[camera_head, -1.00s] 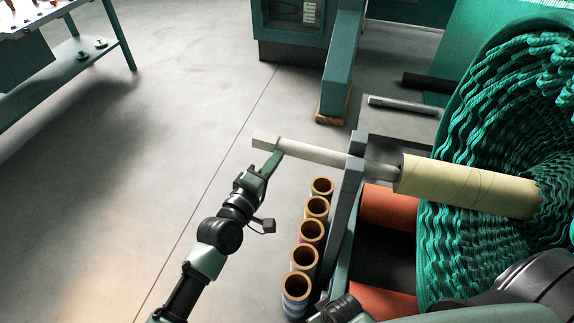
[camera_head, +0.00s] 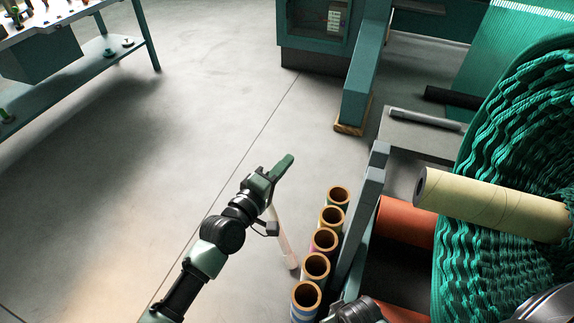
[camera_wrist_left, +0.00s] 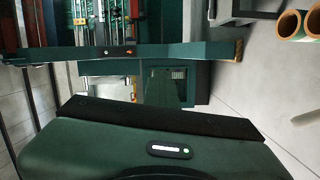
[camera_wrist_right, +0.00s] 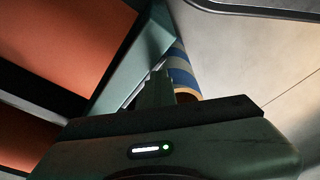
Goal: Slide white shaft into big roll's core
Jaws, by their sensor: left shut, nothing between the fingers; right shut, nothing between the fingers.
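The white shaft (camera_head: 284,240) is away from the core; it shows below my left gripper, tilted, partly behind the arm, beside the row of short tubes. I cannot tell whether it rests on the floor or is falling. The big green net roll (camera_head: 515,130) lies at the right. Its pale yellow core (camera_head: 490,204) sticks out to the left, with a dark open end. My left gripper (camera_head: 283,167) is shut and empty, left of the core; its fingers show in the left wrist view (camera_wrist_left: 160,86). My right gripper (camera_wrist_right: 157,92) is shut and empty near a blue-striped tube (camera_wrist_right: 180,70).
Several short cardboard tubes (camera_head: 324,241) stand in a row left of the grey-green frame post (camera_head: 362,225). Orange rollers (camera_head: 405,221) lie under the net roll. A grey bar (camera_head: 425,118) lies on a low bench behind.

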